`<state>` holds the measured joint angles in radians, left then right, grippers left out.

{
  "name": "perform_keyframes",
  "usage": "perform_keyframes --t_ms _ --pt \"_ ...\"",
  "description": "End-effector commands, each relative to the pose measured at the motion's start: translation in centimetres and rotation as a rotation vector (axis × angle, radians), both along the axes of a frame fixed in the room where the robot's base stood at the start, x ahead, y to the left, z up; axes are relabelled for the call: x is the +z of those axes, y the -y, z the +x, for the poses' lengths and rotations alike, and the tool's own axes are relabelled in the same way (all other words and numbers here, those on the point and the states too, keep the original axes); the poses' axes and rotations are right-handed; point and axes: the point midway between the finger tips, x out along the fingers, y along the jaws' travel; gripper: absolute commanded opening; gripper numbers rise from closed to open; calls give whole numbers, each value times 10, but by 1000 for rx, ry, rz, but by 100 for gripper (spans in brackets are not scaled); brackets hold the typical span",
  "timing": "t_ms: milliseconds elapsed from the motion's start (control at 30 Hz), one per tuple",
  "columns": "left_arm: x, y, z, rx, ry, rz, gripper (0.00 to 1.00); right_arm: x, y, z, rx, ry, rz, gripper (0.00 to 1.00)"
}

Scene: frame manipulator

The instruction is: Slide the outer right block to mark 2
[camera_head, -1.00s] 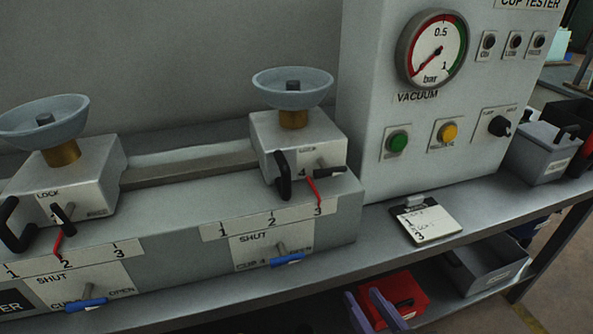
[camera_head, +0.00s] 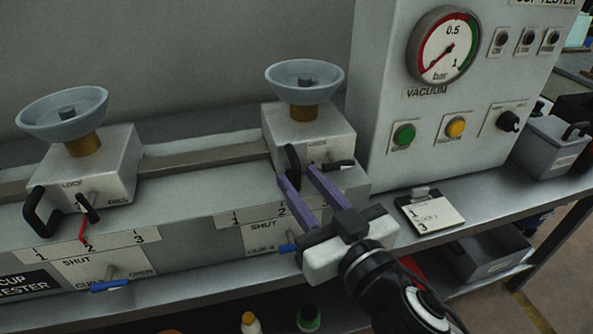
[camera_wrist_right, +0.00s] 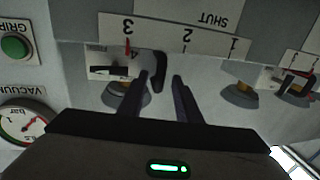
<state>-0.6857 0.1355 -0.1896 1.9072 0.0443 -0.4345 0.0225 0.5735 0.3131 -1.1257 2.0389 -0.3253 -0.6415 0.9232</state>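The right block (camera_head: 300,130) is grey, carries a cup and stands at the right end of the rail. Its red pointer (camera_wrist_right: 127,46) is at mark 3 in the right wrist view, which shows the scene upside down; in the head view my fingers cover it. Its black handle (camera_head: 292,159) is on its front, with a small dark lever (camera_head: 342,163) to the right. My right gripper (camera_head: 297,173) is open, its purple fingers pointing at the handle. In the right wrist view the handle (camera_wrist_right: 159,70) appears between the fingertips; contact is unclear. My left gripper is out of view.
The left block (camera_head: 95,160) stands further left, its red pointer at mark 2. The rail (camera_head: 205,155) between the blocks is clear. The vacuum panel (camera_head: 385,165) rises close to the right block. A blue-tipped lever (camera_head: 287,248) is below the right scale.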

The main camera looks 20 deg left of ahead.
Motion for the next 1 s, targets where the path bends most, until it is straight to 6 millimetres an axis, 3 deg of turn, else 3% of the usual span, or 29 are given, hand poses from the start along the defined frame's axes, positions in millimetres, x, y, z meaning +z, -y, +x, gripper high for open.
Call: perform_keyframes --t_ms 200,533,733,1000 --pt "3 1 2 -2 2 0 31 0 -17 16 0 1 0 31" --pt "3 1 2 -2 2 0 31 0 -19 19 0 1 0 31" --pt "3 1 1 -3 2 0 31 0 -18 19 -1 0 0 0" --pt "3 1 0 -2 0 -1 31 -1 -19 17 -8 -1 1 0"
